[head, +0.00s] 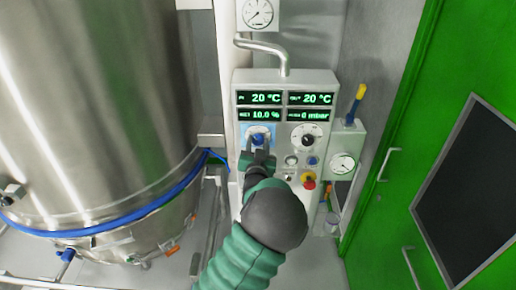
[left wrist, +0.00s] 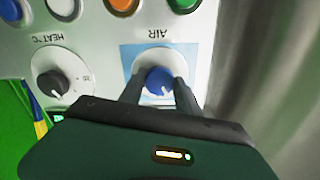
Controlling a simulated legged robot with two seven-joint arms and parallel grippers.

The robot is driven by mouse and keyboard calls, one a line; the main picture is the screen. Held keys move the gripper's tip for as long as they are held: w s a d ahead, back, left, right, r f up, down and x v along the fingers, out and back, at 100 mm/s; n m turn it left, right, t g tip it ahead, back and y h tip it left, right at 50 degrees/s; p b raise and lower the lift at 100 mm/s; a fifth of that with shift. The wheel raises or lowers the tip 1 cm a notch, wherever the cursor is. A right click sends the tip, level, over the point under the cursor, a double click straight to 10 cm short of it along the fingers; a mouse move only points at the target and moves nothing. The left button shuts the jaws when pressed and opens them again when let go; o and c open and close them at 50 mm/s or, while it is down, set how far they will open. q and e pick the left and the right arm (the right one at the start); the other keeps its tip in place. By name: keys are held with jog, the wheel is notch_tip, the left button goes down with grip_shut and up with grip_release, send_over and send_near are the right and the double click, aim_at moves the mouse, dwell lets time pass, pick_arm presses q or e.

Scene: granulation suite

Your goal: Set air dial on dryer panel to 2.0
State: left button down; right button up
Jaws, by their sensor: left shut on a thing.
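The dryer panel (head: 280,78) is a pale upright box with green readouts of 20 °C, 20 °C, 10.0 % and 0 mbar. The air dial (head: 258,138) is a blue knob on a light blue patch at the panel's left. In the left wrist view the air dial (left wrist: 158,80) shows upside down beside the word AIR. My left gripper (head: 258,150) reaches up from below and is shut on it, one finger on each side. The gripper's fingers (left wrist: 158,92) hide most of the scale, so I cannot read the setting. My right gripper is not in view.
The black heat dial (head: 306,137) sits just right of the air dial. Below are small buttons and a red emergency stop (head: 309,181). A gauge box with a yellow-blue handle (head: 357,100) stands at right. A steel vessel (head: 95,100) fills the left; a green door (head: 440,150) is at right.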

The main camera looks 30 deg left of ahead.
pick_arm(q)
jog(key=m, duration=0.2)
jog(key=shift+w+r+m+b, duration=0.1)
jog(key=shift+r+m+b, duration=0.1)
jog(key=shift+m+b, duration=0.5)
jog(key=shift+m, duration=1.2)
jog(key=c, duration=1.3)
grip_release()
jog(key=o, duration=0.4)
jog(key=shift+w+f, duration=0.1)
jog(key=shift+o, duration=0.2)
jog(key=shift+f, duration=0.1)
